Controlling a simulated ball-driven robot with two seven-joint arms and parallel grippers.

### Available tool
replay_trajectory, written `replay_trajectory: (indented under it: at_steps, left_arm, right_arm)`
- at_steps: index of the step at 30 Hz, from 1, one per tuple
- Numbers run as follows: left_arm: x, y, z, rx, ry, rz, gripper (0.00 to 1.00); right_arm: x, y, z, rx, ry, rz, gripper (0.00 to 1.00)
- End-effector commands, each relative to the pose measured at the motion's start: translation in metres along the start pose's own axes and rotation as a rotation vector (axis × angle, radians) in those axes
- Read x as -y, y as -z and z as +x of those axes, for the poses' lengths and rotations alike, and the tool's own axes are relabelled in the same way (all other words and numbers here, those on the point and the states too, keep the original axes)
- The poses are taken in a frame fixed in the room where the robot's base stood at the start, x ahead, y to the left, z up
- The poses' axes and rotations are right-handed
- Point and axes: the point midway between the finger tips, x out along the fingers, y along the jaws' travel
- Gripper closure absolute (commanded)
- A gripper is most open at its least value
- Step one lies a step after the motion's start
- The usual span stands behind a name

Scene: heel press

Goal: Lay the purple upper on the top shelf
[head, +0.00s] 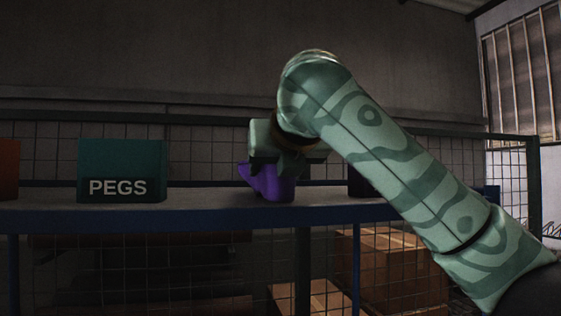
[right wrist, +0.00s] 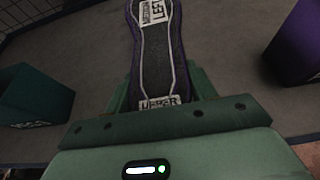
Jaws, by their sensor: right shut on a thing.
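The purple upper (head: 268,184) is at the blue-edged shelf (head: 215,215), low against its top surface. I cannot tell whether it rests there or hangs just above. My right gripper (head: 286,160) comes down over it from above and is shut on it. In the right wrist view the upper (right wrist: 153,45) lies between the fingers (right wrist: 160,90), its dark top with white outlines and white lettered labels facing the camera. My left gripper is in neither view.
A teal bin marked PEGS (head: 122,170) stands left on the shelf, with an orange box (head: 8,168) at the far left edge. A purple bin (right wrist: 296,42) stands to the right in the wrist view. Cardboard boxes (head: 385,262) sit below. Shelf between PEGS and the upper is clear.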

Motion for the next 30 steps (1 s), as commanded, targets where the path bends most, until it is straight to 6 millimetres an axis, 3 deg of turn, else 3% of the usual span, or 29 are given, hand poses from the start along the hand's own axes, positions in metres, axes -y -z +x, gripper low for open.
replay_trajectory:
  at_steps: [30]
  left_arm:
    - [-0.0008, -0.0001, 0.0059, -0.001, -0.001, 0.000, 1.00]
  right_arm:
    - [0.0005, 0.0078, 0.0093, 0.000, 0.001, 0.001, 0.72]
